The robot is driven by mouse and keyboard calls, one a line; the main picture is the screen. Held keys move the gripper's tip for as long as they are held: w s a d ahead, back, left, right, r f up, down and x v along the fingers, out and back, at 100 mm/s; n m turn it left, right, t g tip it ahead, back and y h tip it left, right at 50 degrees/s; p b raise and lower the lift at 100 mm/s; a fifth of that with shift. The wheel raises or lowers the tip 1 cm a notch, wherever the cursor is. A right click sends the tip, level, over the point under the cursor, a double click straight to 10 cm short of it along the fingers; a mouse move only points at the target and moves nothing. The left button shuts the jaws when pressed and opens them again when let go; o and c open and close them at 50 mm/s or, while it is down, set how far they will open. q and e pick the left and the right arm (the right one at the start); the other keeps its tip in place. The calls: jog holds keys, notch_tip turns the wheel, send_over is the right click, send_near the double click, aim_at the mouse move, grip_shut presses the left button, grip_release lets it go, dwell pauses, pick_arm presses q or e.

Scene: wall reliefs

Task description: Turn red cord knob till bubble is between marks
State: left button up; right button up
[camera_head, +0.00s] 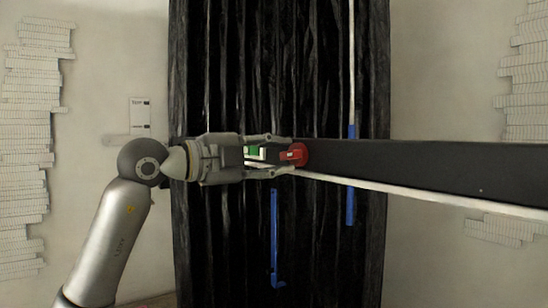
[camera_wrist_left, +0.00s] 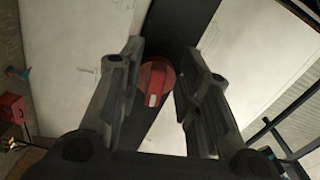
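The red knob (camera_head: 299,154) sits at the left end of a long dark beam (camera_head: 420,172). My left gripper (camera_head: 287,156) reaches it from the left, with one finger above and one below the knob. In the left wrist view the knob (camera_wrist_left: 155,84) has a raised grip with a pale patch and shows between the two fingers (camera_wrist_left: 163,62). The fingers are open, with gaps beside the knob; contact cannot be told. A small green and white piece (camera_head: 254,152) shows between the fingers in the head view; no bubble or marks can be made out. My right gripper is not in view.
A black, ridged panel (camera_head: 225,70) stands behind the gripper. Blue strips (camera_head: 351,205) and a blue hooked piece (camera_head: 275,240) show against it. Pale walls with white stacked reliefs (camera_head: 25,130) are at both sides. A red box (camera_wrist_left: 12,107) is at the wrist view's left edge.

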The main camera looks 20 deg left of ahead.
pick_arm(q)
jog(key=shift+s, duration=0.1)
jog(key=v, duration=1.2)
